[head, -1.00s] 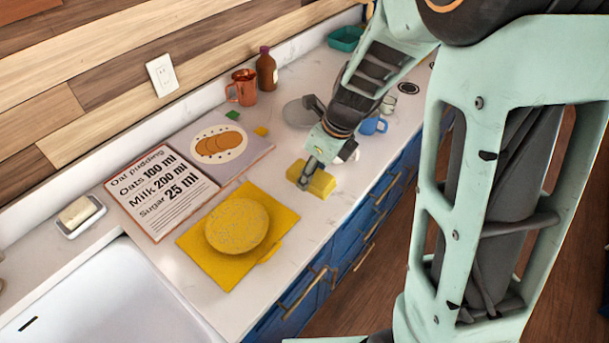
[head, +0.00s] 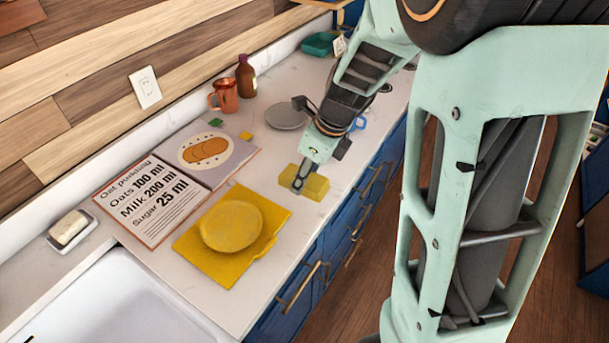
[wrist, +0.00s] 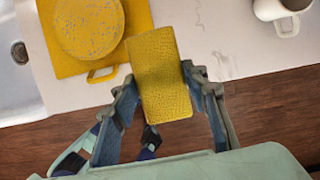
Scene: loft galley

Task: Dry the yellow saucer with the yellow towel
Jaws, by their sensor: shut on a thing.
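The yellow saucer (head: 231,226) is round and lies on a square yellow board with a loop handle (head: 268,250). In the wrist view the saucer (wrist: 88,25) looks speckled, as if with drops, and its top is cut off. The yellow towel (head: 315,187) is a folded oblong pad at the counter's front part, right of the saucer. My gripper (head: 299,184) is shut on it, pointing down. In the wrist view the towel (wrist: 160,60) sits between the two fingers of my gripper (wrist: 160,78). Whether it touches the counter I cannot tell.
A recipe board (head: 152,200) and a bread picture (head: 207,152) lie behind the saucer. A copper mug (head: 224,95), brown bottle (head: 246,77) and grey plate (head: 287,115) stand farther back. A white mug (wrist: 277,12) is near the towel. The sink (head: 95,305) is front left.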

